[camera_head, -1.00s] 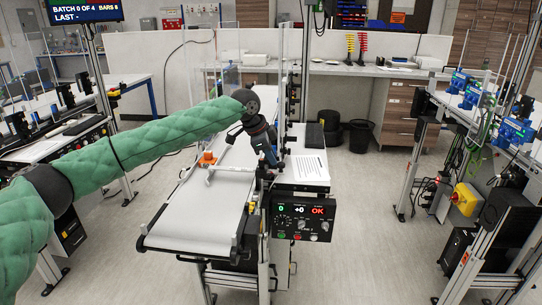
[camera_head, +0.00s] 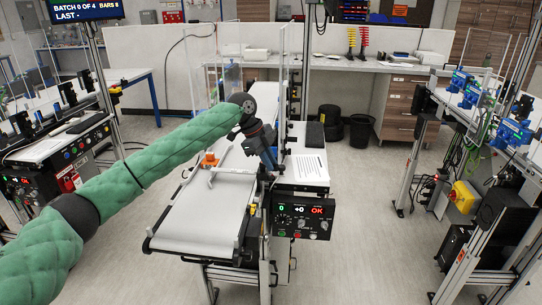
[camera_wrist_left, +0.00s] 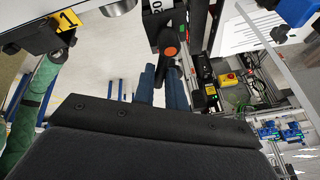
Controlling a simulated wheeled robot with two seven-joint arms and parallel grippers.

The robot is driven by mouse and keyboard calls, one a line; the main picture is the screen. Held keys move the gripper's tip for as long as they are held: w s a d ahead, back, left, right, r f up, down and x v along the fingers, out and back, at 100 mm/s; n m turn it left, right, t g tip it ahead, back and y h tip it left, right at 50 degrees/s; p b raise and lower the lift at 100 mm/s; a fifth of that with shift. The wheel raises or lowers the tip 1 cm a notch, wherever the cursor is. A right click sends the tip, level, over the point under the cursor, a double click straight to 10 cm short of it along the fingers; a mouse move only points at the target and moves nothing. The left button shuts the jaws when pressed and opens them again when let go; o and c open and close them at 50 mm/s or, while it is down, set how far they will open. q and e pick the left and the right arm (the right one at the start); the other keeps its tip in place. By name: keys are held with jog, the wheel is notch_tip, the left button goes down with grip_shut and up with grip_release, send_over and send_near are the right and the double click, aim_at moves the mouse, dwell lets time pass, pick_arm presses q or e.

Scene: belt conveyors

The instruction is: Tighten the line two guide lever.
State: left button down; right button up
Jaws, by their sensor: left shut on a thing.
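My left gripper (camera_head: 271,164) is at the right edge of the near end of the white belt conveyor (camera_head: 200,218), above the control box. In the left wrist view its two blue-grey fingers (camera_wrist_left: 161,80) are shut around a black lever with an orange round cap (camera_wrist_left: 170,51). The fingers hide part of the lever. In the head view the gripper covers the lever. My right gripper is in neither view.
The control box (camera_head: 303,216) shows green 0, +0 and a red OK. An orange part (camera_head: 209,160) stands by the guide bar (camera_head: 232,170) across the belt. A yellow tag marked 1 (camera_wrist_left: 68,20) shows in the wrist view.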

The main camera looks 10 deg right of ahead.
pick_arm(q)
jog(key=shift+s+a+m+g, duration=0.15)
jog(key=shift+m+g, duration=0.25)
jog(key=shift+m, duration=0.5)
jog(key=shift+s+a+r+m+g+y+p, duration=0.1)
jog(key=shift+a+m+g+y+p, duration=0.35)
jog(key=shift+m, duration=1.4)
jog(key=shift+w+a+f+m+g+y+p, duration=0.1)
jog(key=shift+a+m+g+y+p, duration=0.4)
jog(key=shift+m, duration=1.4)
jog(key=shift+s+a+r+m+g+y+p, duration=0.15)
jog(key=shift+a+m+g+y, duration=0.55)
jog(key=shift+m, duration=1.15)
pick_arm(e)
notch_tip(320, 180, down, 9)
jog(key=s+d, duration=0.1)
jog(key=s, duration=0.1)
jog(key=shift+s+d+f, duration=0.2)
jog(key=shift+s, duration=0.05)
pick_arm(q)
jog(key=shift+d, duration=0.15)
jog(key=c, duration=1.5)
grip_release()
jog(key=shift+y, duration=0.25)
jog(key=shift+o, duration=0.2)
